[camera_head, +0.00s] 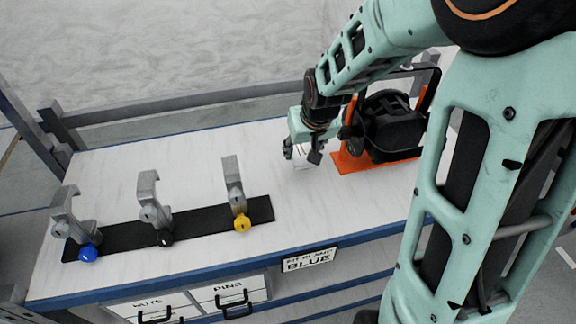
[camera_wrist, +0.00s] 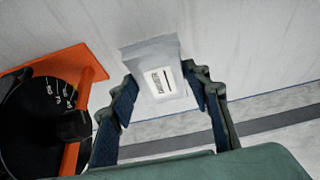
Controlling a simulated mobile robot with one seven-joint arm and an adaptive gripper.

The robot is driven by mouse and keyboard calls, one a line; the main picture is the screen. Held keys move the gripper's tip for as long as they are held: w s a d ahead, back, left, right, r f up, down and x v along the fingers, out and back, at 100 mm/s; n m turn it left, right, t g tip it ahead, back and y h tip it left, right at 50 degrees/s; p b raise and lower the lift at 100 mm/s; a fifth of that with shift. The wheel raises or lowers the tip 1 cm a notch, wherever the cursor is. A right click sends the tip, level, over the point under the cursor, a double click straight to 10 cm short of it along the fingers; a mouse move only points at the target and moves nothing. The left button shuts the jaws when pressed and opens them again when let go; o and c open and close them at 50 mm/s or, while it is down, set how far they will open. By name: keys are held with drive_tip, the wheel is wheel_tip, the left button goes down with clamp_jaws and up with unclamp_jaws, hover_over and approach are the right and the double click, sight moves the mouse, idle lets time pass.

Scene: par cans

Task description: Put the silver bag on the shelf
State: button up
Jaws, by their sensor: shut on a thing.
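The silver bag (camera_wrist: 152,52) is a small pale packet with a white printed label, and it sits between my fingers in the wrist view. My gripper (camera_wrist: 162,92) is shut on its sides. In the head view my gripper (camera_head: 302,158) is low over the white bench top, left of the orange-based lamp, and mostly hides the bag (camera_head: 301,150). I cannot tell whether the bag touches the bench. Under the bench, right of the drawers, a blue-edged lower level (camera_head: 338,289) shows; I cannot tell whether it is the shelf.
A black lamp (camera_head: 390,128) on an orange base (camera_head: 345,163) stands close right of my gripper. Several grey clamps (camera_head: 148,205) with coloured knobs stand on a black strip (camera_head: 190,222). Bare bench lies behind the clamps.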

sight(300, 174)
wheel_tip(300, 174, down, 8)
drive_tip(key=shift+r+b, duration=0.15)
drive_tip(key=shift+b, duration=0.2)
drive_tip(key=o, duration=1.2)
